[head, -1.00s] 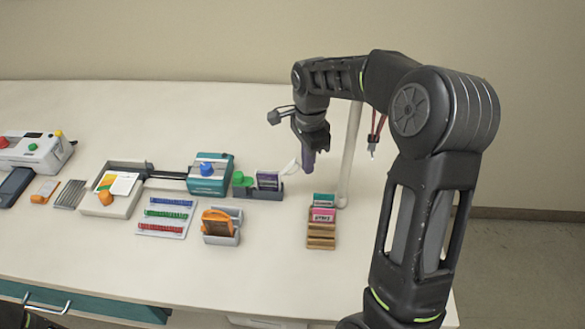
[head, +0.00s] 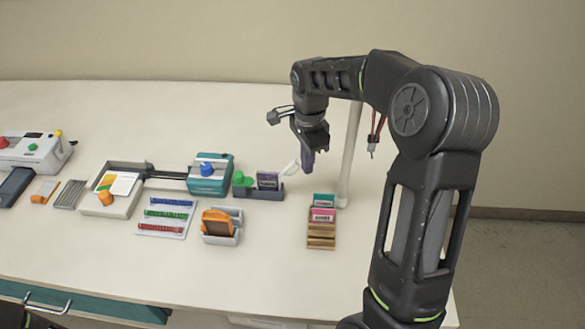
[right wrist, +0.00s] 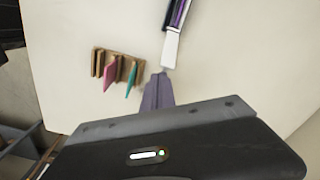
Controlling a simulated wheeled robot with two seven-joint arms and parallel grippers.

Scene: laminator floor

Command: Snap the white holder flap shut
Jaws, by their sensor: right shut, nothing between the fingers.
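The holder (head: 260,192) is a dark base on the table with a purple-edged card standing in it and a green part at its left end. Its white flap (head: 291,168) sticks out up and to the right from the holder's right end, standing open. My right gripper (head: 308,162) is shut and empty, its purple fingers pointing down just right of the flap. In the right wrist view the flap (right wrist: 171,48) lies just beyond the purple fingertips (right wrist: 160,76); whether they touch it I cannot tell. My left gripper is not in view.
A wooden rack (head: 321,236) with pink and teal cards stands in front of the gripper. A teal and blue device (head: 208,177), an orange item in a grey holder (head: 221,226) and a strip tray (head: 166,217) are to the left. A white post (head: 349,155) stands behind.

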